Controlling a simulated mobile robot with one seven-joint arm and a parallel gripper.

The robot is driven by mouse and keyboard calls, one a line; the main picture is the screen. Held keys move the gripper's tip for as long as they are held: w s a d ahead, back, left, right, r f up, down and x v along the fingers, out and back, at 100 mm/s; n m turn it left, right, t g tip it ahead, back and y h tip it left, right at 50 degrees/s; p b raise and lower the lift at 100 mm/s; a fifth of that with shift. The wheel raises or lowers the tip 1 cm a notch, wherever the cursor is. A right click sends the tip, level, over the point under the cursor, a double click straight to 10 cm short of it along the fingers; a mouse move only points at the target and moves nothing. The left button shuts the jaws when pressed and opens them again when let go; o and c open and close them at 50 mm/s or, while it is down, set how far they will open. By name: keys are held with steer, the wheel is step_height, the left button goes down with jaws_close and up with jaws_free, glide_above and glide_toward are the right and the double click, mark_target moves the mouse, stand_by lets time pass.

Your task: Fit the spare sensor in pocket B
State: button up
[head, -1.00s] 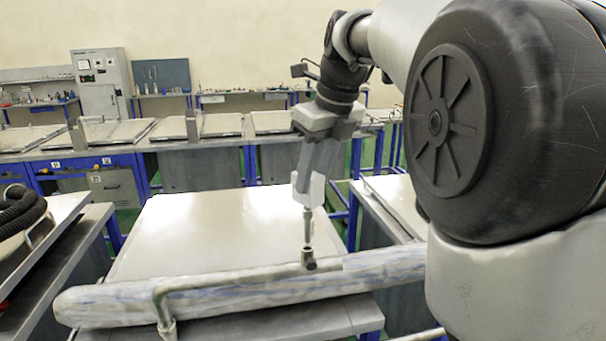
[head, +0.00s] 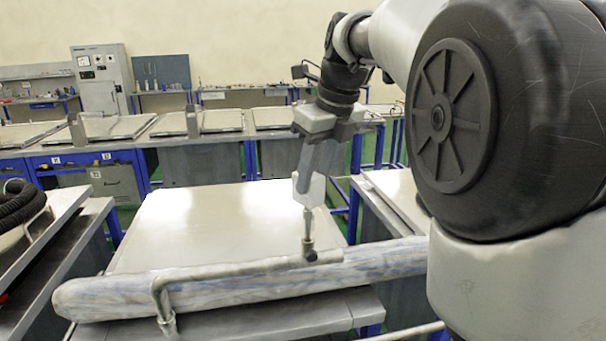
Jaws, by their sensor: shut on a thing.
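My gripper (head: 309,203) hangs pointing down near the picture's middle, over the front part of a pale flat panel. Its pale tips are closed on a slim metal rod-like piece (head: 307,226), which fits the spare sensor, though it is too small to identify surely. The piece's dark lower end overlaps a grey bent bar (head: 230,270) in the picture. I cannot tell whether they touch. I cannot make out pocket B or its label.
The pale panel (head: 210,215) lies behind a long padded roll (head: 110,300) and the bar. A black hose (head: 20,207) lies at left. Another table (head: 395,195) stands at right. Benches with blue drawers (head: 85,163) line the back.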

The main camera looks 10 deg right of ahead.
steer(key=shift+f+b, duration=0.9)
steer(key=shift+f, duration=0.6)
steer(key=o, duration=1.1)
steer(key=shift+p+v, duration=2.85)
steer(key=shift+v, duration=0.7)
steer(key=shift+r, duration=0.1)
steer(key=v, duration=1.7)
steer(key=shift+r, duration=0.15)
